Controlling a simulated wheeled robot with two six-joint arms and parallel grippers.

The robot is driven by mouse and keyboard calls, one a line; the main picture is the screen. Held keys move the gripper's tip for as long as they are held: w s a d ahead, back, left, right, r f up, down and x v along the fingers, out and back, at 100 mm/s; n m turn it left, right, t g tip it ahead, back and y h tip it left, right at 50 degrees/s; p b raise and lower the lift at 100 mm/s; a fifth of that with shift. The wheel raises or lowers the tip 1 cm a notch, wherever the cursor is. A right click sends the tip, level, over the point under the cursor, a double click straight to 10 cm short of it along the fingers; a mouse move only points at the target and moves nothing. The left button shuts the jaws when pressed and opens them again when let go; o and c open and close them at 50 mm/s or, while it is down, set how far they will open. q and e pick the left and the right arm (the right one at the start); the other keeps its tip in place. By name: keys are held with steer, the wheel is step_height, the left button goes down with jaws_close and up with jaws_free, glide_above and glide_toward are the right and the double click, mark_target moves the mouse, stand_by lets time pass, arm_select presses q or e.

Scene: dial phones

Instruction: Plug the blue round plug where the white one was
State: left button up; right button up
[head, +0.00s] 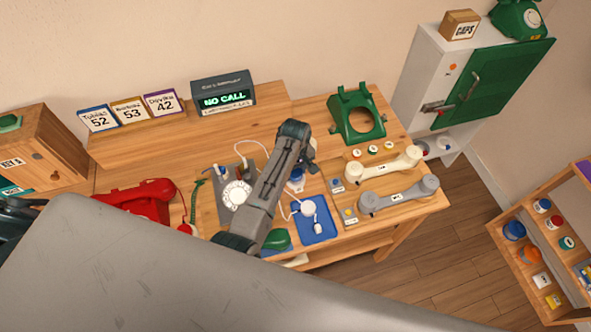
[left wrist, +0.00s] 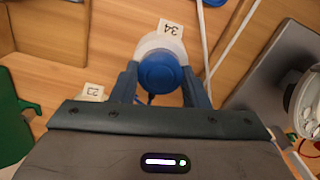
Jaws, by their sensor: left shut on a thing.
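My left gripper (head: 297,172) reaches down over the table in the head view. In the left wrist view its fingers (left wrist: 160,85) are shut on the blue round plug (left wrist: 160,72). A white round piece (left wrist: 158,43) shows just behind the plug, by a tag reading 34. I cannot tell whether the plug is seated in it or above it. In the head view a white plug (head: 318,228) with a white cord lies on the blue tray (head: 327,238), right of my arm. The arm hides part of the work area. My right gripper is not in view.
A grey dial phone base (head: 223,172) stands left of my arm, a red phone (head: 148,197) farther left. Two handsets, cream (head: 383,168) and grey (head: 398,195), lie at right. A green phone body (head: 357,113) stands behind. A display (head: 224,98) reads NO CALL.

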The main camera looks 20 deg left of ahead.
arm_select(q)
steer(key=o, duration=1)
steer(key=shift+c, duration=0.2)
step_height(320, 180, up, 11)
steer(key=b, duration=0.3)
steer(key=shift+f, duration=0.15)
